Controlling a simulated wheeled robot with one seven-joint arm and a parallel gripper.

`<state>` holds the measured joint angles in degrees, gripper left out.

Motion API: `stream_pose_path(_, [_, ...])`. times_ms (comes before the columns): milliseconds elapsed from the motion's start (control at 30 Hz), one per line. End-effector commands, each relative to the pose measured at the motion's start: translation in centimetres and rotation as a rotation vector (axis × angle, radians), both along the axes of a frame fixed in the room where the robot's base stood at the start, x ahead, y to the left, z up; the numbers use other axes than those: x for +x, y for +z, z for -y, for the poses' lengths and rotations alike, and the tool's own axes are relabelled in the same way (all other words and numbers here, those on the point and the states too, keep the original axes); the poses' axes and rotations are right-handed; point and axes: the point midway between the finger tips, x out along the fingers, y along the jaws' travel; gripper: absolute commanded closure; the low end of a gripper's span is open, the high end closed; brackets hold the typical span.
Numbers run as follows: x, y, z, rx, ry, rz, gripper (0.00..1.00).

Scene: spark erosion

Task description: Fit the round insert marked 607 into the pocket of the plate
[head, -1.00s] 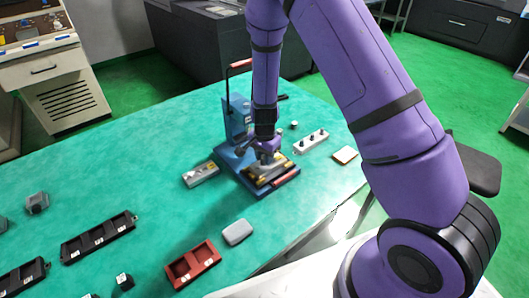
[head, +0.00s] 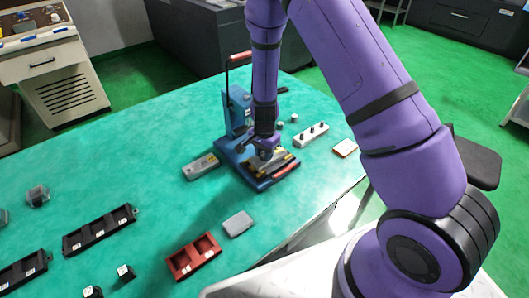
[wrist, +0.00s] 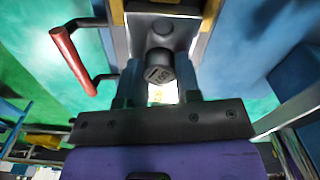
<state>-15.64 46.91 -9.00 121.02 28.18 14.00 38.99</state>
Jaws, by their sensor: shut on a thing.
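My gripper (wrist: 158,88) is shut on a dark grey round insert (wrist: 160,66). The insert's light marking is upside down in the wrist view and looks like 607. Just beyond it is a dark plate (wrist: 148,42) with a round pocket (wrist: 163,26). The insert seems close to the plate; I cannot tell whether they touch. In the head view my gripper (head: 265,154) is low over the base of a blue press (head: 233,148), and it hides the insert and most of the plate.
The press has a red handle (head: 240,57), also close on the left in the wrist view (wrist: 73,62). A red tray (head: 193,257), a grey box (head: 238,224) and black trays (head: 99,229) lie in front on the green table.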

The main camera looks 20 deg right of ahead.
Motion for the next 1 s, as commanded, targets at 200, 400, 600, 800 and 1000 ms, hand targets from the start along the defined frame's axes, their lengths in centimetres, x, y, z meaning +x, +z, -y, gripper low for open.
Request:
stream_pose_path(200, [0.0, -0.2, 0.0, 0.000, 0.000, 0.000, 0.58])
stream_pose_path(400, [0.0, -0.2, 0.0, 0.000, 0.000, 0.000, 0.39])
stream_pose_path(600, [0.0, 0.0, 0.0, 0.000, 0.000, 0.000, 0.39])
stream_pose_path(800, [0.1, 2.2, 0.0, -0.001, 0.001, 0.003, 0.39])
stream_pose_path(1000, [0.1, 5.9, -0.1, 0.001, 0.002, 0.004, 0.39])
